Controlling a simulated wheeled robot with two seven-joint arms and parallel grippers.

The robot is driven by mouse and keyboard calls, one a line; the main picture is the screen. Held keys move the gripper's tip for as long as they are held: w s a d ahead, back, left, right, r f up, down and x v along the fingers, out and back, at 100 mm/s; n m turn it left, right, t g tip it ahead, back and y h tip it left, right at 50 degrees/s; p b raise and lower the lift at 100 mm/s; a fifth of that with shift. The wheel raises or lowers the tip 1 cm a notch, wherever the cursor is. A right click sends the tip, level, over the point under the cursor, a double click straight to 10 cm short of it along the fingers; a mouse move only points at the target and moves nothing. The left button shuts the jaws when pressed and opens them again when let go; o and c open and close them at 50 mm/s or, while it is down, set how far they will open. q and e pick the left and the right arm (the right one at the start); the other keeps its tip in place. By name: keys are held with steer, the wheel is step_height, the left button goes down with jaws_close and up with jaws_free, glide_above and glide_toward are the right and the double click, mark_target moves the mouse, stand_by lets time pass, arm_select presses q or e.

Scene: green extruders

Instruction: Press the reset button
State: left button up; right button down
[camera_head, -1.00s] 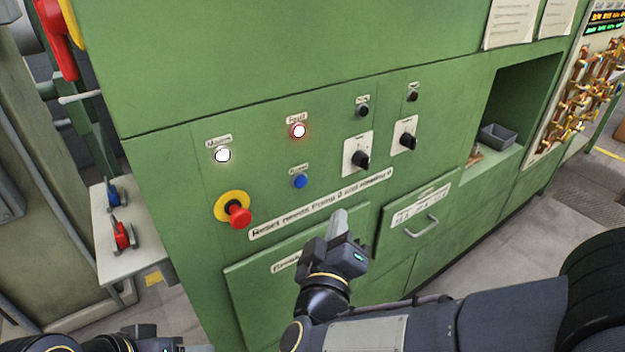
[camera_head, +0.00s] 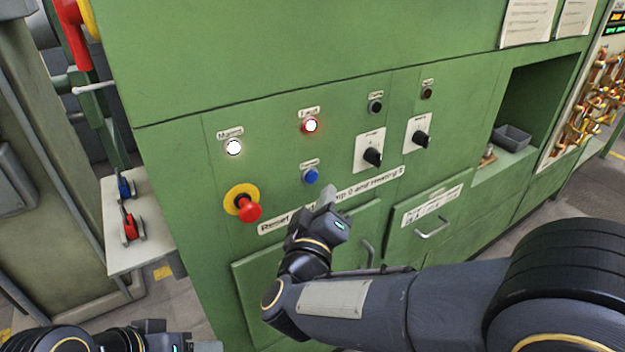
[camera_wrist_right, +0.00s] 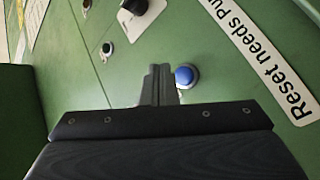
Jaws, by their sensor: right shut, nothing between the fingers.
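The blue button (camera_head: 311,176), with a small label above it that is too small to read, sits on the green panel and also shows in the right wrist view (camera_wrist_right: 186,76). My right gripper (camera_head: 326,196) is shut and empty, just below and a little right of the button in the head view. In the right wrist view its closed fingertips (camera_wrist_right: 160,76) lie just left of the button; I cannot tell the gap to the panel. A label strip (camera_head: 375,185) reading "Reset needs Pump 0 and Heating 0" is partly hidden by the gripper. My left gripper (camera_head: 206,347) is only partly in view.
A red emergency stop (camera_head: 249,211) on a yellow ring is left of the button. Two black rotary knobs (camera_head: 373,156) (camera_head: 421,139) are to the right. White-lit machine (camera_head: 233,147) and red-rimmed fault (camera_head: 311,126) lamps are above. A drawer handle (camera_head: 433,229) juts out lower right.

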mark_target(311, 177)
steer(key=shift+w+a, duration=0.7)
steer(key=shift+w, duration=0.3)
steer(key=shift+w+p, duration=0.1)
steer(key=shift+p, duration=0.3)
stand_by(1.0)
steer(key=shift+w+a, duration=0.2)
steer(key=shift+w, duration=0.05)
steer(key=shift+w+a+p, duration=0.25)
steer(key=shift+w+p, duration=0.05)
steer(key=shift+p, duration=0.1)
stand_by(0.6)
steer(key=shift+s, duration=0.15)
steer(key=shift+s+d, duration=0.45)
steer(key=shift+s, duration=0.1)
